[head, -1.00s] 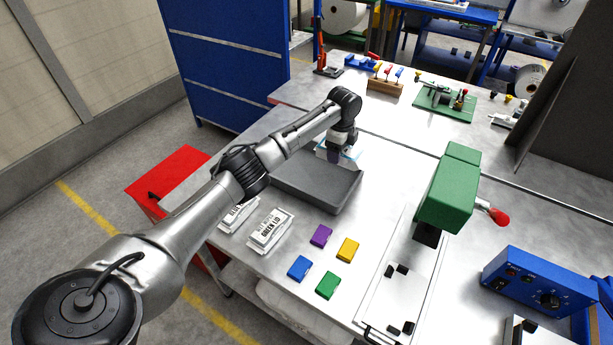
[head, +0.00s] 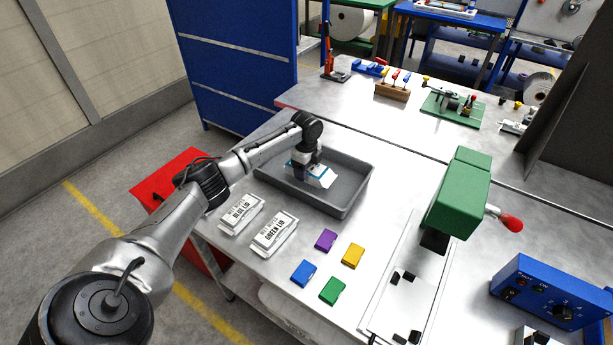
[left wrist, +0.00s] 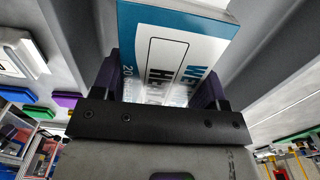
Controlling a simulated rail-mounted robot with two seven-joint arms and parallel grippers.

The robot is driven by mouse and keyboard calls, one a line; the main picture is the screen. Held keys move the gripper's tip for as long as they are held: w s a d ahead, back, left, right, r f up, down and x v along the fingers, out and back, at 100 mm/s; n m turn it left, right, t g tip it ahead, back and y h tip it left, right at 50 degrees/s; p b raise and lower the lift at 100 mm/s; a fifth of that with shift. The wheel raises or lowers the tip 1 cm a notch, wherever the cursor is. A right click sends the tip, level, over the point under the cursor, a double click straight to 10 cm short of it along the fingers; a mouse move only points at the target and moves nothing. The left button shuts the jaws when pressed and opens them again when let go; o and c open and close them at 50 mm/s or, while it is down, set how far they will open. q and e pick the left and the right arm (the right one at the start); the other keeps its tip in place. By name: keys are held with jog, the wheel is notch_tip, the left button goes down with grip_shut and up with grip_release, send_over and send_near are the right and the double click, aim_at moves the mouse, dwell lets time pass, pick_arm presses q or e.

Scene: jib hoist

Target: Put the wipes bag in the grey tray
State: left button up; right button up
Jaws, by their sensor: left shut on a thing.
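The wipes bag, white and blue with partly visible dark lettering, shows in the head view (head: 322,178) and large in the left wrist view (left wrist: 185,45). My left gripper (head: 305,172) is shut on it, with a dark finger on either side of it in the left wrist view (left wrist: 163,85). The grey tray (head: 346,207) is a shallow open box on the metal table. The gripper and bag are over the left part of the tray's inside, within its walls as seen. Whether the bag touches the floor, I cannot tell. My right gripper is out of view.
Purple (head: 326,240), yellow (head: 352,255), blue (head: 303,273) and green (head: 332,291) blocks lie nearby. A green machine (head: 458,200) stands to the right.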

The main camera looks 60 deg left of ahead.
pick_arm(q)
notch_tip(320, 180, down, 3)
jog(key=shift+f+b, duration=0.15)
jog(key=shift+b, duration=0.2)
jog(key=shift+f, duration=0.15)
jog(key=o, duration=0.9)
jog(key=shift+o, duration=0.2)
notch_tip(320, 180, up, 11)
jog(key=shift+f+p, duration=0.1)
jog(key=shift+p, duration=0.95)
jog(key=shift+r, duration=0.75)
